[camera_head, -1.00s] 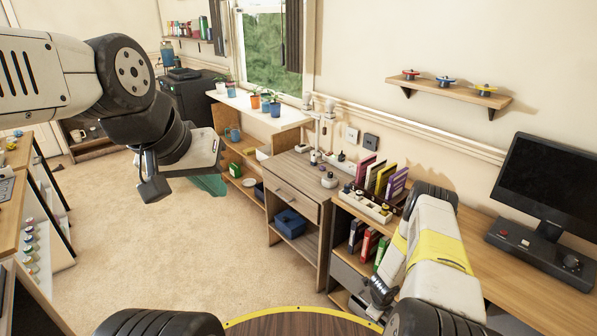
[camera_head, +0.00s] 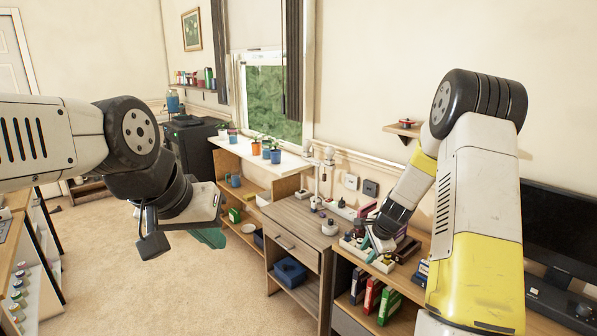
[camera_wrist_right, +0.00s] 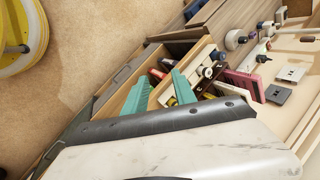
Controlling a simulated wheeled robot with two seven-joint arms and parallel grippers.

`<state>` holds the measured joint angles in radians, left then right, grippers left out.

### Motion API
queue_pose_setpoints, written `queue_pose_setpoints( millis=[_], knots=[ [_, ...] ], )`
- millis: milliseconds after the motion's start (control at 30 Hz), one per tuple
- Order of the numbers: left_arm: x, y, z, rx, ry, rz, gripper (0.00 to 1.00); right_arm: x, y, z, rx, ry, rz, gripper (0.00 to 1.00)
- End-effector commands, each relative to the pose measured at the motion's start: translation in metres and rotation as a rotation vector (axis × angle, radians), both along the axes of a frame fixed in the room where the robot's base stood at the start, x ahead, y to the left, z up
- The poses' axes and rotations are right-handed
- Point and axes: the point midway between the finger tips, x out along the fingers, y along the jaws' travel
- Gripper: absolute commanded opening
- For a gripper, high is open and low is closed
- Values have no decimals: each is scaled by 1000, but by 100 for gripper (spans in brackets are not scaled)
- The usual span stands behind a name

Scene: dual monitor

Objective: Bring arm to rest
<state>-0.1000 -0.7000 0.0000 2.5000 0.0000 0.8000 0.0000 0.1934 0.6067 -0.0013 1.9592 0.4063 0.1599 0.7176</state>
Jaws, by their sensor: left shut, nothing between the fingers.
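My left gripper (camera_head: 210,238) hangs at the left of the head view, over the carpet, apart from any furniture. Its teal fingers are shut and hold nothing. My right arm reaches away from me over the desk at the right. The right gripper (camera_head: 374,244) points down beside the books and a white holder on the desk. In the right wrist view its two teal fingers (camera_wrist_right: 160,91) are apart, with a gap between them and nothing clearly gripped. Whether the fingertips touch anything there cannot be told.
A white holder (camera_wrist_right: 200,60) and books (camera_wrist_right: 242,84) are close to the right gripper. The desk's lower shelf holds binders (camera_head: 372,296). A wooden cabinet (camera_head: 297,236) stands left of it. A monitor (camera_head: 560,235) is behind my right arm. Carpet (camera_head: 150,290) is open at left.

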Motion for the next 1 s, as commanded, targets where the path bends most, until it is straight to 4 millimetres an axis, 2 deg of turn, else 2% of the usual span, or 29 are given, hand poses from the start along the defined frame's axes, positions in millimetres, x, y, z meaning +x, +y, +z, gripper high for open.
queue_pose_setpoints(
  millis=[33, 200, 300, 367, 500, 633, 800, 900, 1000],
  knots=[
    [0, 0, 0, 0, 0, 0, 0, -7, 9, 36, -20, -31, 73, 32],
    [0, 0, 0, 0, 0, 0, 0, -47, 37, 127, -102, -100, 327, 32],
    [0, 0, 0, 0, 0, 0, 0, -79, 51, 171, -157, -140, 469, 32],
    [0, 0, 0, 0, 0, 0, 0, -101, 58, 194, -195, -163, 555, 32],
    [0, 0, 0, 0, 0, 0, 0, -158, 71, 238, -288, -212, 744, 32],
    [0, 0, 0, 0, 0, 0, 0, -213, 78, 266, -384, -254, 911, 32],
    [0, 0, 0, 0, 0, 0, 0, -277, 80, 281, -502, -292, 1089, 32],
    [0, 0, 0, 0, 0, 0, 0, -302, 79, 283, -552, -303, 1160, 32],
    [0, 0, 0, 0, 0, 0, 0, -316, 78, 283, -582, -308, 1199, 32]
  ],
)
